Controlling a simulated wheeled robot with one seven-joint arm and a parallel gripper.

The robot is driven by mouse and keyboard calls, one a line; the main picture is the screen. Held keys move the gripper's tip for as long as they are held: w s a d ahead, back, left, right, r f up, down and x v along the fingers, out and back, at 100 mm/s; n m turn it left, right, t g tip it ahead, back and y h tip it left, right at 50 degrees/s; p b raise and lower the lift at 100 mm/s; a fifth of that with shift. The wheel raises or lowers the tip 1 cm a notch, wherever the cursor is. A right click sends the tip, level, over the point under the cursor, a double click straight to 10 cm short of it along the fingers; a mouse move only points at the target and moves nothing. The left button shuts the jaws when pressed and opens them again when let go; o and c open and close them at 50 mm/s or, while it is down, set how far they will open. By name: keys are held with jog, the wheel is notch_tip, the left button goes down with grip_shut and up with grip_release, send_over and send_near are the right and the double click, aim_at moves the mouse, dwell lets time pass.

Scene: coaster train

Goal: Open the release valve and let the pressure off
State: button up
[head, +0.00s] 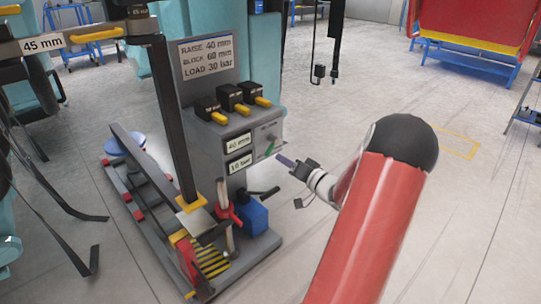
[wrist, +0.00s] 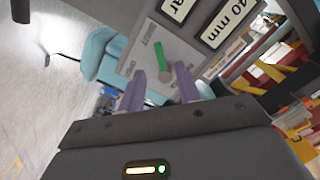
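My gripper (head: 285,161) is just right of the lever in the head view. In the wrist view my gripper (wrist: 161,84) has its two purple fingers apart, with the lever's hub between or just beyond their tips. I cannot tell whether they touch it. The upper readout (head: 238,143) says 40 mm; the lower readout (head: 240,164) ends in bar.
A sign (head: 207,57) reads raise 40 mm, block 60 mm, load 30 bar. Several black levers with yellow handles (head: 221,117) stand above the readouts. A blue container (head: 253,216) and a red-handled part (head: 224,213) sit below. The floor to the right is mostly clear.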

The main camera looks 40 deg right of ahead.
aim_at(270, 152)
jog(key=w, duration=0.5)
jog(key=shift+w+a, duration=0.25)
jog(key=shift+w, duration=0.1)
grip_shut()
